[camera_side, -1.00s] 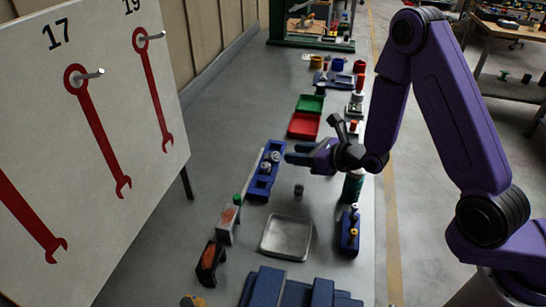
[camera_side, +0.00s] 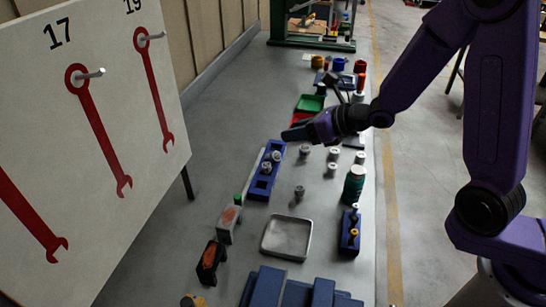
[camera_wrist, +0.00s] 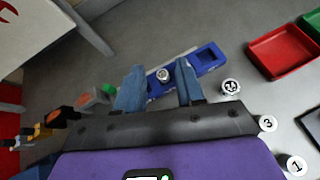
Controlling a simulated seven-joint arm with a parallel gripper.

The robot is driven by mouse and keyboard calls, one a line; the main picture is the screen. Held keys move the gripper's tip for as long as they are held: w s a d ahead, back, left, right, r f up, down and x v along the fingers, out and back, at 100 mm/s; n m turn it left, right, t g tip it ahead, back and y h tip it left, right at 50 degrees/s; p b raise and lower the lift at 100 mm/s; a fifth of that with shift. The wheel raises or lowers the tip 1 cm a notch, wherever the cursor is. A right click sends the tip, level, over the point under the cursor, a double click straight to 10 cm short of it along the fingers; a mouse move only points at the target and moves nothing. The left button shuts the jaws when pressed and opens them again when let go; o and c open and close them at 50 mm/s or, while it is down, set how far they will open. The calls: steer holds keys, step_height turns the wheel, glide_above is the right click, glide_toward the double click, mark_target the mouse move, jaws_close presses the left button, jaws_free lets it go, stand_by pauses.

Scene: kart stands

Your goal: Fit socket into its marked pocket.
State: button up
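The blue socket rail (camera_side: 259,190) lies on the grey bench left of centre. It carries two grey sockets, one (camera_side: 276,156) toward its far end and another (camera_side: 266,168) nearer the middle. A square pocket at the near end looks empty. In the wrist view the rail (camera_wrist: 222,57) shows an empty square pocket at right and a seated socket (camera_wrist: 163,75) seen between my fingers. My gripper (camera_side: 288,134) is above the bench by the rail's far end. Its blue fingers (camera_wrist: 160,88) are apart with nothing held. Part of the rail is hidden behind them.
Loose sockets stand right of the rail, including one marked 24 (camera_wrist: 231,86) and one (camera_side: 299,192) near the metal tray (camera_side: 265,250). Red (camera_wrist: 285,50) and green (camera_side: 310,103) trays lie beyond my gripper.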

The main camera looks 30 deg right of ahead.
steer(key=s+d+f+g+h, duration=0.1)
steer(key=f+g, duration=0.1)
steer(key=s+d+f+g+h, duration=0.1)
steer(key=d+f+g, duration=0.1)
steer(key=f, duration=0.1)
steer(key=s+d+f+g+h, duration=0.1)
steer(key=s+f, duration=0.1)
steer(key=f, duration=0.1)
steer(key=shift+d+g+h, duration=0.2)
steer(key=shift+g+h, duration=0.1)
steer(key=shift+g, duration=0.1)
steer(key=w+d+t+h, duration=0.1)
steer(key=w+d+r+h, duration=0.1)
steer(key=d, duration=0.1)
steer(key=shift+d+t, duration=0.1)
steer(key=shift+t, duration=0.3)
steer(key=a+r+t+y, duration=0.4)
steer(key=a+r+t, duration=0.25)
steer(key=r, duration=0.25)
glide_toward(277, 156)
steer(key=shift+w+a+f, duration=0.1)
steer(key=shift+w+a, duration=0.15)
steer(key=shift+w, duration=0.2)
steer(key=shift+x, duration=3.75)
steer(key=shift+f, duration=0.15)
